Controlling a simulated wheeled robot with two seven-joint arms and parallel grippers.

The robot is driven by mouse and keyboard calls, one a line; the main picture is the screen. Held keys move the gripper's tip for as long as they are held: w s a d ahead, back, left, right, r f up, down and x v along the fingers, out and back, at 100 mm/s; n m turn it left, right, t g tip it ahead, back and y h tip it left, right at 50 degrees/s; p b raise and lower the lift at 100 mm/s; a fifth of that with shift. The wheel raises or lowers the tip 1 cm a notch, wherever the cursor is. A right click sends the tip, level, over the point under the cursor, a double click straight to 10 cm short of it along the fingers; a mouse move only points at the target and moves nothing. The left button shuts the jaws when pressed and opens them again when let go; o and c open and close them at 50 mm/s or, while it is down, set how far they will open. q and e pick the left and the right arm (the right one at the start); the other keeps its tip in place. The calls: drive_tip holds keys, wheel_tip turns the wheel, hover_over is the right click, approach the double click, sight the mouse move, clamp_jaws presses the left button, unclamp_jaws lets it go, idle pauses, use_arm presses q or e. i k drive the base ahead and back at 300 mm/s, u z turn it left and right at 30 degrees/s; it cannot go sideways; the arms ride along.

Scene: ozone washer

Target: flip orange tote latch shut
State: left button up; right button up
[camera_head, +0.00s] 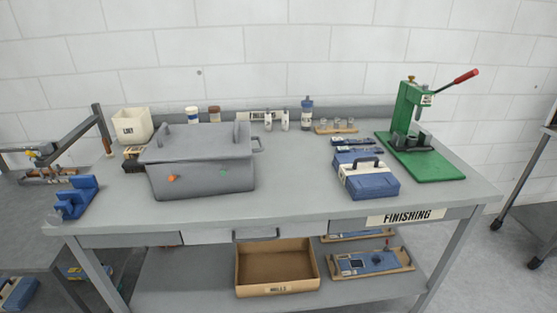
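I see no tote that is clearly orange. A grey lidded box (200,165) stands on the left half of the workbench, with a small orange part (172,178) and a small green part (223,197) on its front. A blue case (367,182) with a dark handle on top and a pale front part stands right of the bench's middle. Its latch state is too small to tell. Neither of my grippers is in view.
A green press (412,120) with a red-tipped lever stands at the right. A white bin (132,126), bottles (306,115) and small jars line the back. A blue fixture (76,199) is at the left edge. An open brown box (277,289) sits on the lower shelf. The bench's front middle is clear.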

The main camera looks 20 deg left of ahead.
sight(173, 178)
drive_tip(key=z, duration=0.9)
drive_tip(key=i, duration=1.05)
drive_tip(key=u, duration=1.15)
drive_tip(key=k, duration=0.65)
drive_tip(key=u, duration=1.55)
